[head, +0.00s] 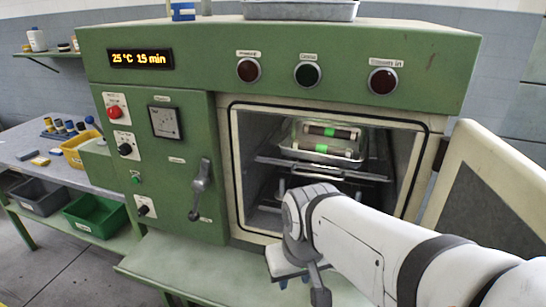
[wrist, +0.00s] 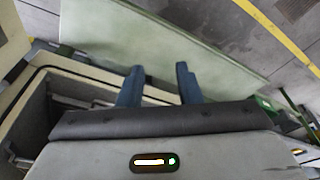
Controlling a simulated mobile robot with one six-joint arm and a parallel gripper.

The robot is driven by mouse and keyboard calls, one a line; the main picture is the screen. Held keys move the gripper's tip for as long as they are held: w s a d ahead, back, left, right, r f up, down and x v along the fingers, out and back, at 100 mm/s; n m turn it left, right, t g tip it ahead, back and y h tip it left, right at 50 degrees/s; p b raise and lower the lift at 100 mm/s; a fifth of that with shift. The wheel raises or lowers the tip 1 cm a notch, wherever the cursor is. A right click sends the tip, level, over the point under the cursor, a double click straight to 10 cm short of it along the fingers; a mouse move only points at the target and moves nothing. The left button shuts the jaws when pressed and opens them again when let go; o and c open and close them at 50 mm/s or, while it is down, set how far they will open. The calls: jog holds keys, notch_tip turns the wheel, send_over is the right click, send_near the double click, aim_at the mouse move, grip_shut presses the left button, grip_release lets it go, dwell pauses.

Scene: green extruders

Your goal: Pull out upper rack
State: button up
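The upper rack (head: 322,169) is a metal rack inside the open chamber of the green machine. A clear tray (head: 318,155) with two dark cylinders banded in green sits on it. Below is another dark rack level, partly hidden by my arm. My gripper (head: 294,282) is low in front of the chamber opening, below the rack and apart from it, with its fingers mostly hidden in the head view. In the wrist view the two blue fingers of my gripper (wrist: 158,82) stand apart with nothing between them.
The chamber door (head: 490,190) stands open at the right. A green shelf (head: 180,265) juts out below the chamber; it also shows in the wrist view (wrist: 150,40). A lever handle (head: 200,188) sticks out left of the opening. A side table (head: 60,160) stands at the left.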

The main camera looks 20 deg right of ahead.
aim_at(320, 176)
jog(key=w+d+f+n+t+h+b, duration=0.1)
jog(key=w+d+f+n+h+b, duration=0.15)
jog(key=w+d+h+b, duration=0.45)
jog(key=w+d+f+n+h+b, duration=0.1)
jog(key=w+d+f+h+b, duration=0.25)
jog(key=b, duration=0.65)
jog(key=w+r+n+t+h+b, duration=0.3)
jog(key=w+r+t+h+b, duration=0.4)
jog(key=w+b, duration=0.45)
jog(key=shift+m+t+y, duration=0.25)
jog(key=shift+t+y, duration=0.05)
jog(key=shift+y, duration=0.15)
jog(key=x, duration=0.7)
jog(key=shift+w+d+r, duration=0.1)
jog(key=shift+w+r, duration=0.05)
jog(key=shift+r, duration=0.1)
